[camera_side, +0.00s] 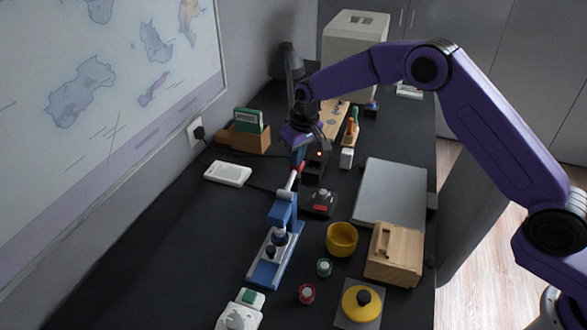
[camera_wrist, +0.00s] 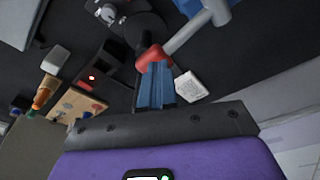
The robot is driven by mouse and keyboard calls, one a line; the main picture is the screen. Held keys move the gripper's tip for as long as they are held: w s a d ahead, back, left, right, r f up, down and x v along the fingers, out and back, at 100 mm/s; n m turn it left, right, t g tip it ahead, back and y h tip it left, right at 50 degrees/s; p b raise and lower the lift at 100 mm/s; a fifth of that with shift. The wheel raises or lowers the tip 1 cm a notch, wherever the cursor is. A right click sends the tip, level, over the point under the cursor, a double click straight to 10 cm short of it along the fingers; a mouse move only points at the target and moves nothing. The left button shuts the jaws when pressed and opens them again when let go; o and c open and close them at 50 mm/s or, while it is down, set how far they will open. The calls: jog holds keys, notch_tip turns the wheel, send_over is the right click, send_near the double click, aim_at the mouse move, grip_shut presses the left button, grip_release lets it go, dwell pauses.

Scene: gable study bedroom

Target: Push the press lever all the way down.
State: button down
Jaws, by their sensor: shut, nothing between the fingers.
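The blue press (camera_side: 268,266) stands on the dark desk, left of the yellow bowl. Its lever, a pale rod (camera_side: 291,181) with a red end grip (camera_side: 298,160), reaches from the blue press head toward the back of the desk and looks raised. My gripper (camera_side: 298,152) is shut and empty, with its fingertips at the red grip. In the wrist view, the blue fingers (camera_wrist: 154,66) come together right at the red grip (camera_wrist: 151,55), and the pale rod (camera_wrist: 186,30) runs to the upper right. I cannot tell whether the fingertips touch the grip.
A black box with a red light (camera_side: 318,160) stands close right of my gripper. A red-marked device (camera_side: 320,204), yellow bowl (camera_side: 341,240), wooden box (camera_side: 394,258) and grey laptop (camera_side: 392,190) lie to the right. A white device (camera_side: 228,173) lies left. The desk's left front is clear.

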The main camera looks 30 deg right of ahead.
notch_tip(320, 180, up, 7)
dwell(1.0)
jog(key=shift+w+d+r, duration=0.1)
dwell(0.3)
jog(key=s+d+r+n+g, duration=0.1)
jog(key=s+r+n, duration=0.15)
jog(key=s, duration=0.85)
jog(key=s+d+r+n, duration=0.15)
jog(key=s+r, duration=0.25)
jog(key=s, duration=0.7)
jog(key=s+d+n, duration=0.2)
jog(key=s+d, duration=0.2)
jog(key=s, duration=0.4)
jog(key=s+d+f+n, duration=0.1)
jog(key=s+d, duration=0.4)
jog(key=s, duration=0.3)
jog(key=s+d+f+n+g, duration=0.1)
jog(key=s+d+n, duration=0.1)
jog(key=s+d, duration=0.3)
jog(key=s, duration=0.3)
jog(key=shift+d+n, duration=0.25)
jog(key=shift+n, duration=0.05)
